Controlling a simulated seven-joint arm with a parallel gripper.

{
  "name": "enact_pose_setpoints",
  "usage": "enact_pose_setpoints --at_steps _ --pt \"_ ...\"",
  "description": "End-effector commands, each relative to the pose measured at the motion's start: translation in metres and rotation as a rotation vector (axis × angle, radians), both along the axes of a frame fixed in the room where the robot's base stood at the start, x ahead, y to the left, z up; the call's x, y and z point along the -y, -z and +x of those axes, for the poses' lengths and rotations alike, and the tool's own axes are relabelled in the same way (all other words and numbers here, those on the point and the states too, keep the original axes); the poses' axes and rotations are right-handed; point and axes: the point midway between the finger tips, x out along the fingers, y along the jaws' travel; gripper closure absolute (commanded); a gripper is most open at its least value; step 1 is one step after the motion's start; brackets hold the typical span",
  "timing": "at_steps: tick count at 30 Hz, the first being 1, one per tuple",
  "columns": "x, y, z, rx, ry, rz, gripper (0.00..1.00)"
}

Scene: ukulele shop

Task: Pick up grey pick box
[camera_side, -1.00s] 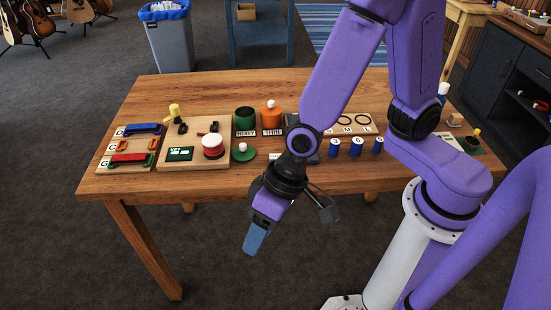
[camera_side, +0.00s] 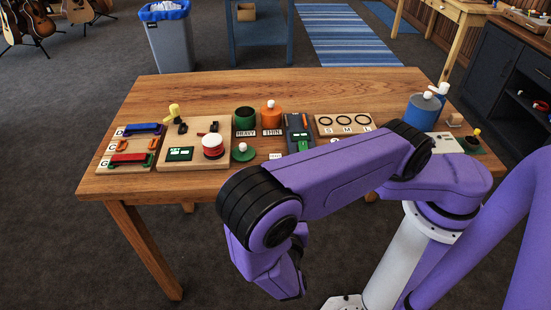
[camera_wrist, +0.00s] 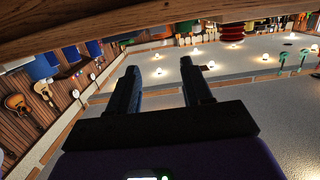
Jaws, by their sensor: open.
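No box in view is plainly grey. A blue-grey round canister (camera_side: 423,112) with a white-knobbed lid stands at the table's right end, beyond my bent arm. A dark slate holder (camera_side: 299,132) with green and orange items lies mid-table; I cannot tell which of these is the grey pick box. In the side view my wrist hangs in front of the table's near edge, and my fingertips are hidden there. In the wrist view my gripper (camera_wrist: 158,68) is open, with nothing between its two dark fingers.
A green canister (camera_side: 245,119) and an orange canister (camera_side: 271,118) stand left of the slate holder. Further left are a wooden board (camera_side: 190,162) with a red-white spool and a board with coloured clamps. The table's (camera_side: 330,86) back strip is clear.

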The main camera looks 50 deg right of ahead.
Motion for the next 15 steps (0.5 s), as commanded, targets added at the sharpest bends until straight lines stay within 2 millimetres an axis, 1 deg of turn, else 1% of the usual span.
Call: enact_pose_setpoints --at_steps 15 --pt "0.061 0.012 0.059 -0.001 0.006 0.0 0.51"
